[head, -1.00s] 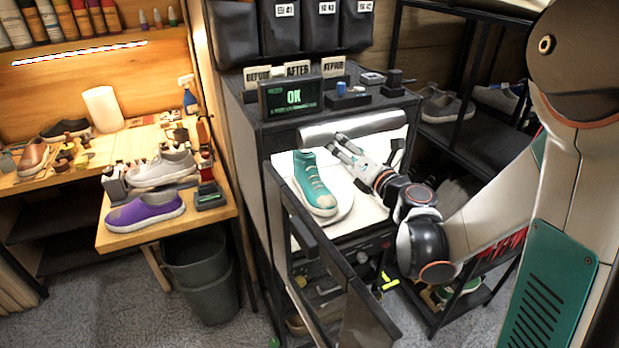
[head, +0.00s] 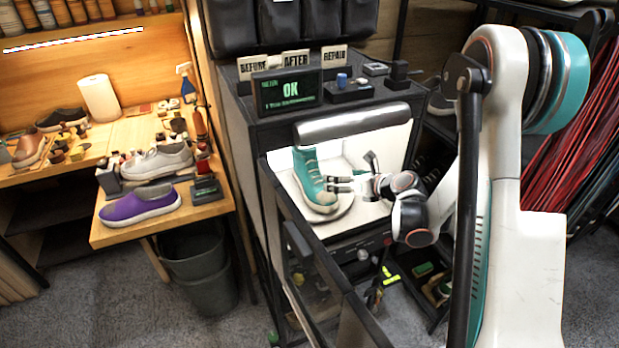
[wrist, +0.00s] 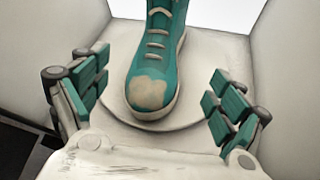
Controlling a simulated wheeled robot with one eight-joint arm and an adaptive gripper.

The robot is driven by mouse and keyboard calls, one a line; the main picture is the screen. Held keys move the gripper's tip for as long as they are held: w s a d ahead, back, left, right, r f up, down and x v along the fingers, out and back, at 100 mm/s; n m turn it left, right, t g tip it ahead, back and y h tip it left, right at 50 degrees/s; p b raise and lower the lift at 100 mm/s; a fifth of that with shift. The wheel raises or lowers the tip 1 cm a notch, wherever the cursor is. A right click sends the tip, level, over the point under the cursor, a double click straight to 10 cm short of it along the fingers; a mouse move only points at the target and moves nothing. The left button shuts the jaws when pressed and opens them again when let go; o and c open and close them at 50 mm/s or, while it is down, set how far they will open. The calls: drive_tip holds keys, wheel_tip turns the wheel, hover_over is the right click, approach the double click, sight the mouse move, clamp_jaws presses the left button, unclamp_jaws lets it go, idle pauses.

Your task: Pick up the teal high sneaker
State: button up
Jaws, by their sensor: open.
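The teal high sneaker (head: 313,178) stands upright on a round white turntable (head: 343,208) inside a lit white booth. It has a white sole, pale laces and a beige patch on the toe. In the wrist view the sneaker (wrist: 160,62) points its toe toward me, centred between the fingers. My gripper (head: 335,184) is at the sneaker's right side in the head view. The wrist view shows my gripper (wrist: 160,105) open, with teal-padded fingers to the left and right of the toe and a gap on both sides. The sneaker's top is cut off in the wrist view.
The booth's dark-framed door (head: 318,262) stands open in front at left. A display (head: 288,91) reading OK and label cards are on top. A purple shoe (head: 140,205) and a grey sneaker (head: 157,163) are on the wooden bench at left. A bin (head: 198,265) stands below.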

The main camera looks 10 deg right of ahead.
sight(320, 176)
drive_tip(key=b+x, duration=0.2)
drive_tip(key=x, duration=0.6)
drive_tip(key=shift+w+f, duration=0.15)
drive_tip(key=b+x, duration=0.2)
drive_tip(key=x, duration=0.3)
drive_tip(key=shift+f, duration=0.1)
drive_tip(key=c, duration=1.5)
